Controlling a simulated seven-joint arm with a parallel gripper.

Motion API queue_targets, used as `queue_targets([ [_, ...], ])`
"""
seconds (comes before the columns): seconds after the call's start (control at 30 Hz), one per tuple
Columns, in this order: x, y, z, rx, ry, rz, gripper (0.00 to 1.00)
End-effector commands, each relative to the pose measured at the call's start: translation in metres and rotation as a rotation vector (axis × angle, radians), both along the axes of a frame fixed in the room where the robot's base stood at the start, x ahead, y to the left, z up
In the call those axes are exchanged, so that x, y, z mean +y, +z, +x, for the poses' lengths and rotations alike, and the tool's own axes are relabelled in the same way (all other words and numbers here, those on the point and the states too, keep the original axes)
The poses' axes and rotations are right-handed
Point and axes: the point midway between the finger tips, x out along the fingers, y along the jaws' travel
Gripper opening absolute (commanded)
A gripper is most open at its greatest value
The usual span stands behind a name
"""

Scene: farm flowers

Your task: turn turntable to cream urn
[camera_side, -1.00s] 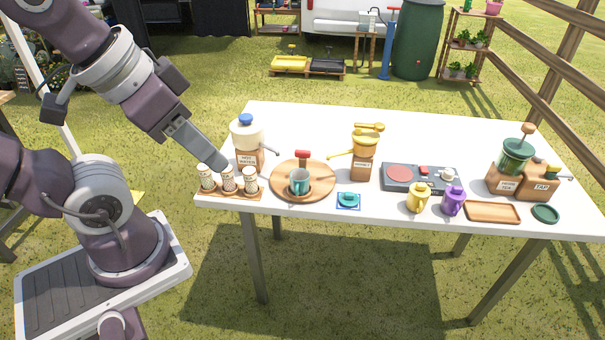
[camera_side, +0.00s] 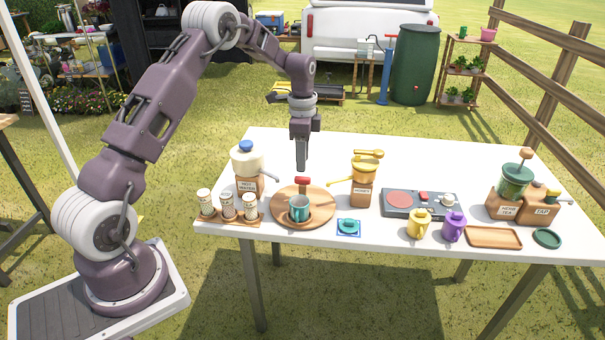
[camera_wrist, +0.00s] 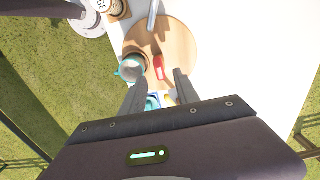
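The turntable is a round wooden disc (camera_side: 322,204) on the white table, with a red handle (camera_side: 303,181) on its far side and a teal mug (camera_side: 299,209) on its near side. The cream urn (camera_side: 246,163), with a blue lid and a "hot water" base, stands just left of it. My gripper (camera_side: 302,168) points down over the red handle, seen edge-on. In the wrist view its fingers (camera_wrist: 159,92) are apart and empty. The red handle (camera_wrist: 158,68) shows just beyond and between them, on the disc (camera_wrist: 182,42).
Several small jars (camera_side: 228,205) stand in a rack at the table's left front. A yellow-topped honey dispenser (camera_side: 363,178) stands right of the disc, its spout reaching toward it. A blue coaster (camera_side: 348,228) lies in front. The table behind the disc is clear.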

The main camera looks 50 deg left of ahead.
Motion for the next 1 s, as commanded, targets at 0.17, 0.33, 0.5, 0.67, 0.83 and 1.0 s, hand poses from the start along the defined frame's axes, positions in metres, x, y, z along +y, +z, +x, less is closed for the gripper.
queue_targets([
  [0.17, -0.001, -0.036, -0.001, 0.004, 0.001, -0.001, 0.37],
  [0.33, -0.001, -0.052, -0.001, 0.001, 0.002, -0.001, 0.37],
  [0.5, -0.001, -0.054, 0.0, 0.0, 0.002, 0.0, 0.37],
  [0.67, -0.001, -0.053, 0.0, 0.0, 0.002, 0.0, 0.2],
  [0.83, -0.001, -0.053, 0.0, 0.0, 0.002, 0.0, 0.0],
  [1.0, -0.001, -0.053, 0.0, -0.001, 0.002, 0.001, 0.0],
])
